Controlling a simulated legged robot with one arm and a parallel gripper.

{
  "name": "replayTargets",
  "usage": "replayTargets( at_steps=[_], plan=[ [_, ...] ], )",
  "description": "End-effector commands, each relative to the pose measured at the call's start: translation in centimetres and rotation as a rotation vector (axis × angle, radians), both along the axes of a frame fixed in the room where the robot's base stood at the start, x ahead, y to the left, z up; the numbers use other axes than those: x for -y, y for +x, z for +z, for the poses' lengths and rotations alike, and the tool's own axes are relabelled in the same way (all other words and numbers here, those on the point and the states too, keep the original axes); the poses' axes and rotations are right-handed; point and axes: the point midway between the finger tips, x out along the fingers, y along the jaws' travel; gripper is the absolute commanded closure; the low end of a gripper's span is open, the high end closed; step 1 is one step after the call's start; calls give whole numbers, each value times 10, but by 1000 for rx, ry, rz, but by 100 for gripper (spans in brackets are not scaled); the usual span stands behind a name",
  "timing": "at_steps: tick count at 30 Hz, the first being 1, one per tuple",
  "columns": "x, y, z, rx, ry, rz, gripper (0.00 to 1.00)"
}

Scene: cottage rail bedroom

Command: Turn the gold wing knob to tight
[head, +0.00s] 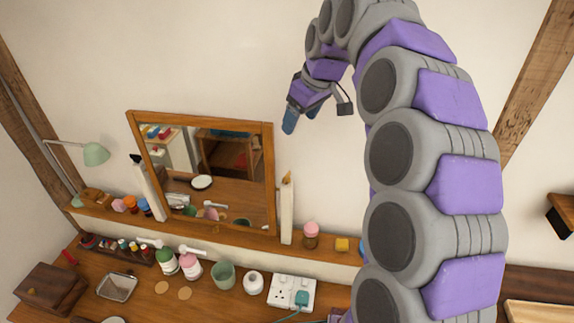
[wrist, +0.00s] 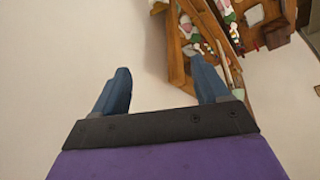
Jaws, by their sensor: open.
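My gripper (head: 301,115) is raised in front of the wall, above and right of the mirror. Its two blue fingers are apart with nothing between them; they also show in the wrist view (wrist: 163,84). The tilted mirror has a wooden frame (head: 269,180) and stands between two pale posts. A small gold-brown pointed piece (head: 288,179) tops the right post (head: 287,215); it may be the gold wing knob, but it is too small to tell. My gripper is above this piece and apart from it. In the wrist view, the wooden furniture is sideways near the right finger.
A narrow shelf (head: 262,243) runs below the mirror. The desk holds bottles, a green cup (head: 223,275), a white jar (head: 253,283) and a socket block (head: 291,293). A green lamp (head: 95,154) stands at left. The wall around my gripper is clear.

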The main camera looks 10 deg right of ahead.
Motion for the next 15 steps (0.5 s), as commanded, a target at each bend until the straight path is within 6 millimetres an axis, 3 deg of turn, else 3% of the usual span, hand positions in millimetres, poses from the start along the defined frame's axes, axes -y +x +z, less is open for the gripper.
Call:
replayTargets(
  at_steps=[6, 15],
  plan=[
    [26, -2, -35, -35, 40, 214, 26],
    [30, -2, -57, -42, 48, 278, 26]
  ],
)
